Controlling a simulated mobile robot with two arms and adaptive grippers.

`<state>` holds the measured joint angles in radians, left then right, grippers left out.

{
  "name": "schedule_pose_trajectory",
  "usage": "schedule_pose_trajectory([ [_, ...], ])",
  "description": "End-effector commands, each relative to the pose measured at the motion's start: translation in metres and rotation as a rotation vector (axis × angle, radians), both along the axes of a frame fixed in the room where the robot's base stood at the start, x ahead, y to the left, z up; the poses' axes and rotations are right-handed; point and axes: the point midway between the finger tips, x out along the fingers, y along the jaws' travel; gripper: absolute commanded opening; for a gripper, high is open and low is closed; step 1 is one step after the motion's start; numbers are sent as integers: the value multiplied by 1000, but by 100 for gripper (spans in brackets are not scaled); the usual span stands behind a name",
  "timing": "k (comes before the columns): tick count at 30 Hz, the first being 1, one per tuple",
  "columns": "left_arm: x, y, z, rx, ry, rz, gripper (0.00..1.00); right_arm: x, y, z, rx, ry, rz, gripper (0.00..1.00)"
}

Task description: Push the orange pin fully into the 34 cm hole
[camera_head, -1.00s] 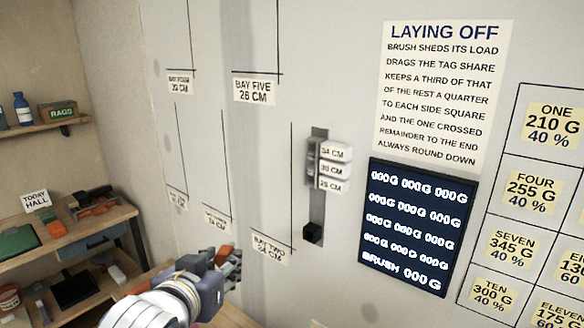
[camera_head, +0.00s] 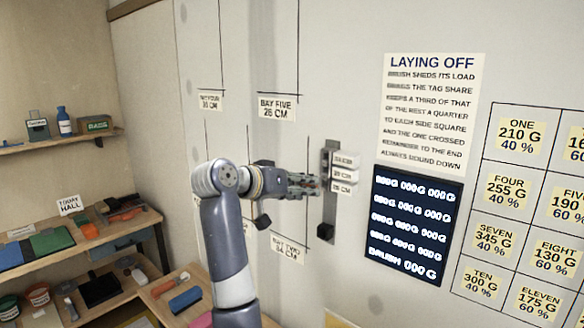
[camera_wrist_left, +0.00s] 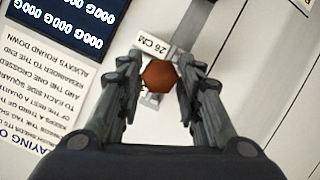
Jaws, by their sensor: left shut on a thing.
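My left gripper (camera_head: 312,184) is raised close to the wall, beside the dark upright rail (camera_head: 329,205). In the left wrist view the orange pin (camera_wrist_left: 159,75) sits between its fingertips, and the gripper is shut on it. In the head view the fingers largely hide the pin. The rail carries stacked tags: the top one (camera_head: 343,160) is the 34 cm tag, with 30 cm and 26 cm (camera_head: 341,188) below. The 26 cm tag also shows in the wrist view (camera_wrist_left: 152,45), just beyond the pin. The holes themselves are hidden. My right gripper is not in view.
A black block (camera_head: 325,232) is at the rail's lower end. A dark digit panel (camera_head: 408,225) and the LAYING OFF notice (camera_head: 434,115) are on the wall to the right. Shelves and a cluttered bench (camera_head: 160,225) stand at left. The wall left of the rail is flat.

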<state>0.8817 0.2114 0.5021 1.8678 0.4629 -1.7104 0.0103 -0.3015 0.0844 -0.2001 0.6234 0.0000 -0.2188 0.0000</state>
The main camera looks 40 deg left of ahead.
Motion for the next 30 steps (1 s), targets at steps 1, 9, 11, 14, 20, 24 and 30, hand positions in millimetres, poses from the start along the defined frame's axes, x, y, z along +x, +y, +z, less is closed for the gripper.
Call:
schedule_pose_trajectory([
  [1,3,12,13,-31,-4,-20,10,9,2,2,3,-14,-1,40],
  [9,6,35,38,-105,5,-95,10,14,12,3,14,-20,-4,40],
  [11,6,36,39,-109,5,-100,10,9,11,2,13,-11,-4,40],
  [14,6,36,39,-110,6,-101,10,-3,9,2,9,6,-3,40],
  [20,5,36,39,-108,6,-99,10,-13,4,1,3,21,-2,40],
  [24,7,37,39,-111,5,-101,10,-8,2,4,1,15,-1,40],
  [30,23,35,40,-113,6,-102,10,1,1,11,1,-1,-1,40],
])
